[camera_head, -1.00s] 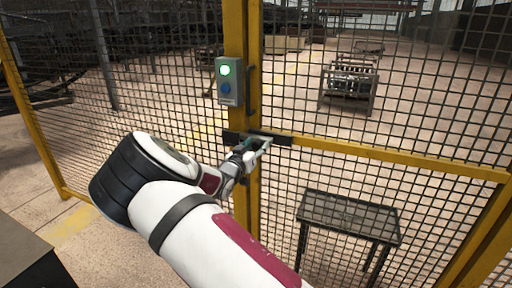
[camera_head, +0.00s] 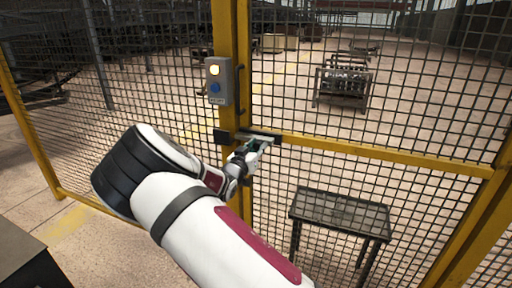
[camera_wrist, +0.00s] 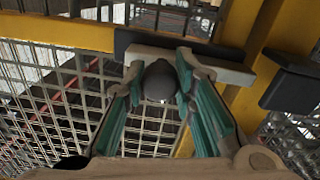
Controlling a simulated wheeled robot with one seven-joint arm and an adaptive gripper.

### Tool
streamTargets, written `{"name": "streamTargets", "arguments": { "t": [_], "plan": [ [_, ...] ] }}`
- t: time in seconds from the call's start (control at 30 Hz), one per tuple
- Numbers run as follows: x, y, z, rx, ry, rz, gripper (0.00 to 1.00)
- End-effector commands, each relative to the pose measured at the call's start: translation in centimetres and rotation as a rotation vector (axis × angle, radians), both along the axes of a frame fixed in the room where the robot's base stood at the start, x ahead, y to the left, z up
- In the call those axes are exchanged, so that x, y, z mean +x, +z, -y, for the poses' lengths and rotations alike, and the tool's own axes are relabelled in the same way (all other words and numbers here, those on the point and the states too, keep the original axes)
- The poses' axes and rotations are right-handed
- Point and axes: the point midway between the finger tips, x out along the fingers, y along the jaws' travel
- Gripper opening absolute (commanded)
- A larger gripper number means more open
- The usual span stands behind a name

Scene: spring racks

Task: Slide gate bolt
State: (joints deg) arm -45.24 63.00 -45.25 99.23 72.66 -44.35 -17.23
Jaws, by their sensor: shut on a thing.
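The gate bolt is a light grey bar (camera_wrist: 230,70) in a black housing (camera_wrist: 205,45) on the yellow gate rail. A dark round knob (camera_wrist: 160,82) stands out from it. My gripper (camera_head: 260,144) is at the bolt, its green-padded fingers (camera_wrist: 160,70) shut around the knob in the wrist view. The black keeper (camera_head: 222,136) sits on the yellow post (camera_head: 228,118). In the wrist view the keeper (camera_wrist: 291,82) is apart from the bar's end, with yellow showing between. The fingers hide part of the bolt in the head view.
Mesh panels fill both sides. Behind the gate stand a dark table (camera_head: 340,211) and a metal rack (camera_head: 342,90).

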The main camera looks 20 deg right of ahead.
Motion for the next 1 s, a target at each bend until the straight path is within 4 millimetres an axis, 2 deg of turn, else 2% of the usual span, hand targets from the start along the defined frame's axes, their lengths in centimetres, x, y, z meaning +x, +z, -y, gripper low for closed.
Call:
{"name": "streamTargets", "arguments": {
  "t": [0.03,0.1,0.13,0.53,0.67,1.0],
  "plan": [
    [0.0,0.0,0.0,0.0,0.0,0.0,0.27],
    [0.0,0.0,0.0,0.0,0.0,0.0,0.43],
    [0.0,0.0,0.0,0.0,0.0,0.0,0.46],
    [-0.5,0.0,-0.5,0.0,0.001,0.0,0.46],
    [-1.8,0.0,-1.6,0.001,0.002,-0.001,0.46],
    [-7.1,0.0,-5.8,0.001,0.002,-0.001,0.46]
  ]
}}
